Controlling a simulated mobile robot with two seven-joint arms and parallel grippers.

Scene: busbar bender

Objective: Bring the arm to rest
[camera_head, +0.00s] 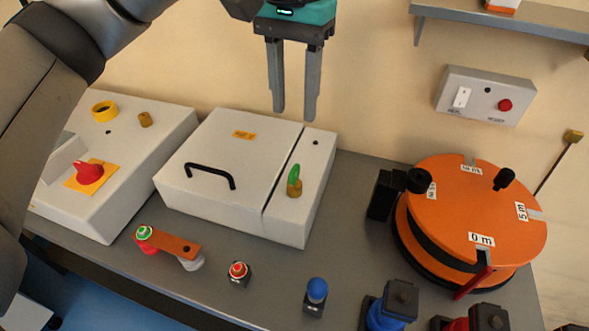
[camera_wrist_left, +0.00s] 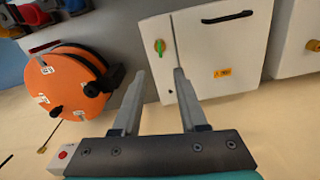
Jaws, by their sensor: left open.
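My left gripper (camera_head: 294,118) hangs with its fingers pointing down, above the back edge of the white box with the black handle (camera_head: 225,165). Its fingers are apart with nothing between them, and it touches nothing that I can see. In the left wrist view, the open fingers (camera_wrist_left: 164,75) point toward the same white box (camera_wrist_left: 225,50) and its green switch (camera_wrist_left: 159,47). My left arm (camera_head: 50,80) comes in from the left of the head view. My right gripper is in neither view.
An orange reel (camera_head: 470,205) stands at the right of the grey table (camera_head: 345,215). A white control box with a red knob (camera_head: 88,170) is at the left. Busbar posts with an orange bar (camera_head: 176,246) and a blue knob (camera_head: 317,290) stand in front. A wall shelf (camera_head: 510,22) is at upper right.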

